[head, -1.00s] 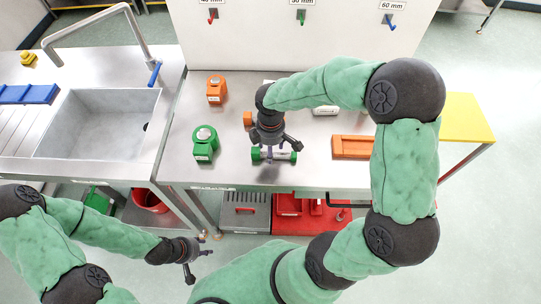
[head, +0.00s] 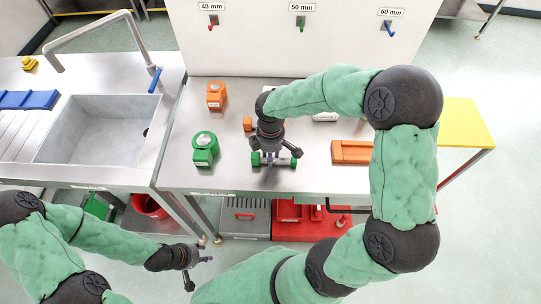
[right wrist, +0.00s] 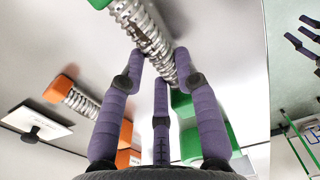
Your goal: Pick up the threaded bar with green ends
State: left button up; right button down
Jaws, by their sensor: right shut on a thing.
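The threaded bar with green ends (head: 256,159) lies across the table near its front edge. In the right wrist view its silver threaded shaft (right wrist: 146,32) runs diagonally between the fingers, with a green end at the top and green at lower right. My right gripper (head: 272,158) points down over the bar's middle and is shut on it; its fingers hide part of the shaft. I cannot tell whether the bar is off the table. A bar with orange ends (head: 247,124) lies behind the gripper, partly hidden. My left gripper (head: 203,268) is open and empty, in front of the table.
A sink (head: 98,130) is at the left. Red, green and blue hooks are on the back panel.

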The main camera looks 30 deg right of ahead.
aim_at(285, 160)
jog(key=shift+r, duration=0.5)
jog(key=r, duration=0.1)
jog(key=r+p, duration=0.1)
jog(key=shift+d+r, duration=0.2)
jog(key=shift+r, duration=0.1)
jog(key=s+d+r+p, duration=0.3)
jog(key=s+d+r, duration=0.6)
jog(key=shift+s+d, duration=0.3)
jog(key=shift+d, duration=0.1)
